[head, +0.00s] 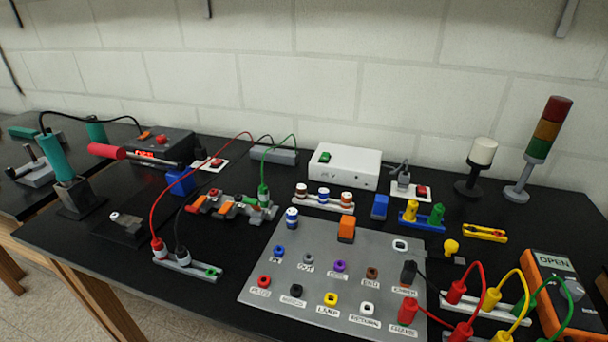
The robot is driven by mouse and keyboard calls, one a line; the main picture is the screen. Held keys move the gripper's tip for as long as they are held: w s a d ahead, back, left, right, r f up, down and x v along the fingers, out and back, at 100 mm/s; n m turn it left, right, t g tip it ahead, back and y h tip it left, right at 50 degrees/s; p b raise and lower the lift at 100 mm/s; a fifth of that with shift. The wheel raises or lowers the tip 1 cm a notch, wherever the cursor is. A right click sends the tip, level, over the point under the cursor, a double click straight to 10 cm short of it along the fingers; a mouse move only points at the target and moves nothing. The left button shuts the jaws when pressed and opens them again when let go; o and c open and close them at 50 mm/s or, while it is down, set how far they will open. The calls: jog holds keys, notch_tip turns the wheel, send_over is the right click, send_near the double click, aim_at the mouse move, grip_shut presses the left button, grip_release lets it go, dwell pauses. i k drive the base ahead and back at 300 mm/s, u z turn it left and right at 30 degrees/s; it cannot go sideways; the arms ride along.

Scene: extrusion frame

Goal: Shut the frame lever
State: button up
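No part is marked as the frame lever. A lever-like part with a red grip (105,151) shows at the left of the black bench; its dark rod (150,160) runs right, in front of a box with a red display. It lies nearly level, and I cannot tell from this view whether it is open or shut. A small metal clamp-like device (35,168) with an upright handle stands at the far left. My gripper is not in the head view.
A teal-handled iron (55,157) stands in a dark holder left of the bench's middle. A grey socket panel (330,290) fills the front centre, with several coloured cables to its right. A white box (345,166) and a signal tower (541,145) stand near the wall.

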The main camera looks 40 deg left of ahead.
aim_at(253, 203)
jog(key=u, duration=1.6)
jog(key=i, duration=0.1)
jog(key=z, duration=1.2)
jog(key=k, duration=0.45)
jog(key=z, duration=0.25)
jog(key=i, duration=0.6)
jog(key=u, duration=0.8)
jog(key=i, duration=0.25)
jog(key=u, duration=0.3)
